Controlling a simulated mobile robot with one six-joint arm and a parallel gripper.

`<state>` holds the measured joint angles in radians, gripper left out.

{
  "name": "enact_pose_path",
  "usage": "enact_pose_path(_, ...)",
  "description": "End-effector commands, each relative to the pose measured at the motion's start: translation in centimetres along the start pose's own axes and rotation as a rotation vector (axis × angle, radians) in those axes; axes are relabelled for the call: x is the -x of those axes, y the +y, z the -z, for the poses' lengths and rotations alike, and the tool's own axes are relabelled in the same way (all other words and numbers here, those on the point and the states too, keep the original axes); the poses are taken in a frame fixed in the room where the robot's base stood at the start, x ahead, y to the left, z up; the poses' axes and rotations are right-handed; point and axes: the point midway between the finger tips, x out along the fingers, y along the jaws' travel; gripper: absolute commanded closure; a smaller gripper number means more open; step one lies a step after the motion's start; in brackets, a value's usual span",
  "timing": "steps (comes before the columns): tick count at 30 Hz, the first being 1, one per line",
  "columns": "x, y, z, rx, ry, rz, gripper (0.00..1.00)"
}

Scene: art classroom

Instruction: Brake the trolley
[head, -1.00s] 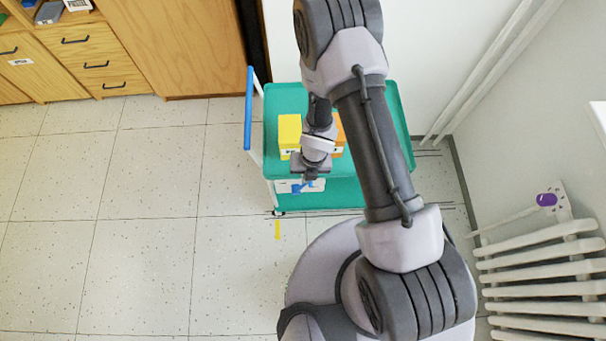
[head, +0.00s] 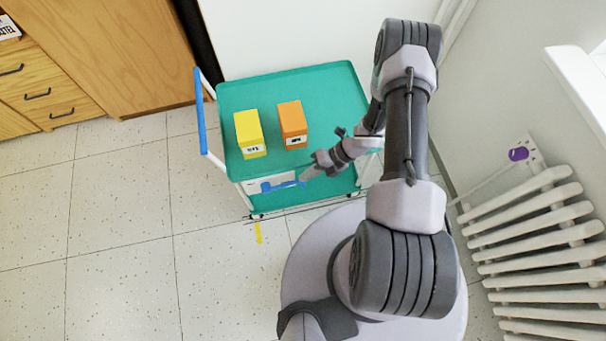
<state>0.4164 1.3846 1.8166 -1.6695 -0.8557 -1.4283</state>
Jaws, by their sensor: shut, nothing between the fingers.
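The trolley (head: 340,85) is teal-topped with white legs and a blue push handle (head: 200,112) at its left end. It stands against the white wall. On its near side is a white panel (head: 296,177) with a blue lever (head: 284,187), which lies roughly level. My gripper (head: 305,176) is shut and empty, beside the lever's right end. I cannot tell whether it touches the lever.
A yellow box (head: 250,133) and an orange box (head: 292,124) stand on the trolley top. A white radiator (head: 530,245) with a purple knob (head: 518,154) is on the right. Wooden cabinets (head: 120,55) stand back left. The left floor is clear.

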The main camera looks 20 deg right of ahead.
Motion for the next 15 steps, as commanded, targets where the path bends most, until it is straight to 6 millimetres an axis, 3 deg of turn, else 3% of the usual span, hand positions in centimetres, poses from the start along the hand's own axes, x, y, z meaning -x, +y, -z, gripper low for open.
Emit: enact_pose_path(15, -1.5, -2.0, -0.1, 0.0, -0.001, 0.002, 1.0)
